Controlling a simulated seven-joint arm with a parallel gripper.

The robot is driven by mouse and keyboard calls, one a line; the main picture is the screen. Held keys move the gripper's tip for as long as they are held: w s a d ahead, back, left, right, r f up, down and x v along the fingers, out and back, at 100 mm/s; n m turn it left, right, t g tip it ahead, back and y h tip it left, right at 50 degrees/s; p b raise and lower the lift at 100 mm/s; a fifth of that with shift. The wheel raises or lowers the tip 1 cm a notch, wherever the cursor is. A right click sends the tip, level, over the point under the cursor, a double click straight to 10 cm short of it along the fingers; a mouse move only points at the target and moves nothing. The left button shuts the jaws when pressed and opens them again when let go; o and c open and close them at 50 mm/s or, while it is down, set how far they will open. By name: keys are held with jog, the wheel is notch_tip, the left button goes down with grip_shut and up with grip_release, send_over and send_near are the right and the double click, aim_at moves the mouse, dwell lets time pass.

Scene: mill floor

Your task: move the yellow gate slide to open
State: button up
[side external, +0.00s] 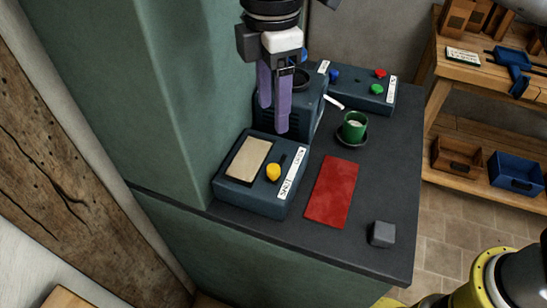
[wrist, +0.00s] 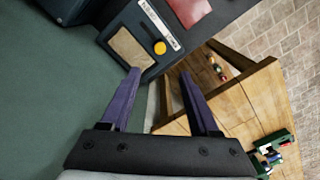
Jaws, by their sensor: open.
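The yellow gate slide (side external: 273,172) is a round knob in a dark slot on top of a blue-grey box (side external: 240,193). It sits at the near end of the slot, beside the part of the white label (side external: 292,173) that appears to read SHUT; OPEN is toward the far end. In the wrist view the yellow knob (wrist: 160,48) shows beyond the fingertips. My gripper (side external: 274,118) has two purple fingers, open and empty, pointing down above and behind the box, apart from the knob. The fingers also show in the wrist view (wrist: 159,72).
A tan panel (side external: 248,158) lies beside the slot. A red mat (side external: 332,192), grey cube (side external: 382,234) and green cup (side external: 354,126) on a dark saucer stand to the right. A button box (side external: 360,92) is behind. A green wall (side external: 165,90) bounds the left.

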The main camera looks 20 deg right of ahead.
aim_at(273, 167)
notch_tip(273, 167, down, 13)
jog(key=shift+f, duration=0.2)
dwell(0.3)
jog(key=shift+c, duration=0.2)
grip_shut()
dwell(1.2)
